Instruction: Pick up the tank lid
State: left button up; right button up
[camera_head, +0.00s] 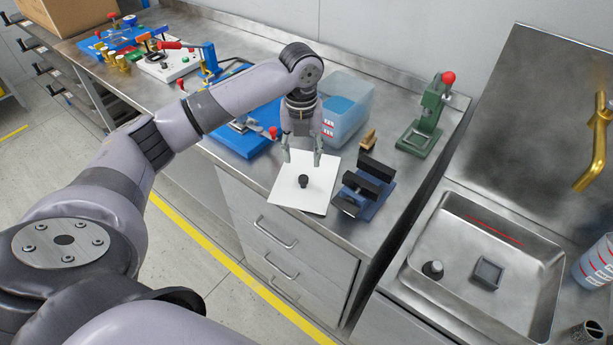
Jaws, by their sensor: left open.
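The tank lid (317,196) is a flat white plate with a small black knob (303,181) in its middle. It lies on the steel counter, near the front edge. My left gripper (302,157) points down over the back part of the lid, just behind the knob in the picture. Its two fingers are spread and nothing is between them. The gap between fingertips and lid is hard to judge. My right gripper is not in view.
A clear tank with blue contents (350,112) stands behind the lid. A blue fixture with black blocks (361,188) is close on the right, with a small wooden block (368,139) behind. A green press (427,118) and a sink (470,290) are further right. Blue stations stand left.

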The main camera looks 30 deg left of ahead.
aim_at(303, 177)
pick_arm(q)
jog(key=f, duration=0.3)
jog(key=shift+w+f, duration=0.25)
jog(key=shift+f, duration=0.6)
jog(key=shift+s+f+p, duration=0.1)
jog(key=shift+f+p, duration=0.1)
jog(key=shift+p, duration=0.2)
jog(key=f, duration=0.2)
jog(key=f+p, duration=0.1)
jog(key=f, duration=0.1)
jog(key=shift+w+f, duration=0.2)
jog(key=shift+f, duration=0.25)
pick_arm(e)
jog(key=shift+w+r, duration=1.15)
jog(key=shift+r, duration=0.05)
pick_arm(q)
jog(key=shift+c, duration=0.5)
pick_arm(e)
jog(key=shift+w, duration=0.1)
pick_arm(q)
jog(key=c, duration=0.4)
grip_shut()
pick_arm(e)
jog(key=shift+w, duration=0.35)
